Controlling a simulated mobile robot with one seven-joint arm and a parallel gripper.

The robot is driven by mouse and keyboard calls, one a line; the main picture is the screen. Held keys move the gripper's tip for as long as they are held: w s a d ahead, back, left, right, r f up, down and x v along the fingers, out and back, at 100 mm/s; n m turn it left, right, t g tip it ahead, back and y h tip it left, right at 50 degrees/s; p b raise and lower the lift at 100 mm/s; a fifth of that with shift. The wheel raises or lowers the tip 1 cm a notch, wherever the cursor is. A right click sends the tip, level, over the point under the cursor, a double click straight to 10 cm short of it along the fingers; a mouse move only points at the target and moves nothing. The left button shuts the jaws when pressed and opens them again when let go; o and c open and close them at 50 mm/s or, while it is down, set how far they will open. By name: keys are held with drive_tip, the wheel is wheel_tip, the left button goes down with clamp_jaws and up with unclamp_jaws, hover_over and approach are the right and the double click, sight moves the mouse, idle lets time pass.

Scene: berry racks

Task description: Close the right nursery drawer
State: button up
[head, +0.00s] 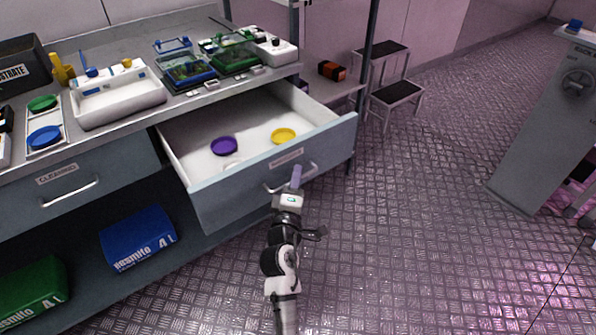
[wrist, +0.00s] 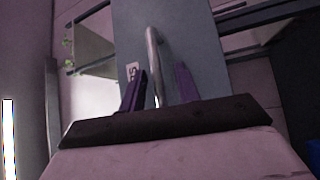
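The right drawer (head: 240,192) is pulled out from under the bench, with a grey front, a label and a bar handle (head: 312,169). A purple lid (head: 224,146) and a yellow lid (head: 283,135) lie inside it. My gripper (head: 296,177) is at the drawer front, by the handle. In the wrist view my gripper (wrist: 160,88) has its two purple fingers apart, and the handle (wrist: 153,62) shows between them. I cannot tell whether a finger touches the handle.
The left drawer (head: 80,180) labelled cleaning is shut. Trays and boxes stand on the bench top (head: 108,125). Blue (head: 138,240) and green (head: 35,290) bags lie on the lower shelf. A step stool (head: 393,92) stands behind.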

clamp_jaws()
idle(0.3)
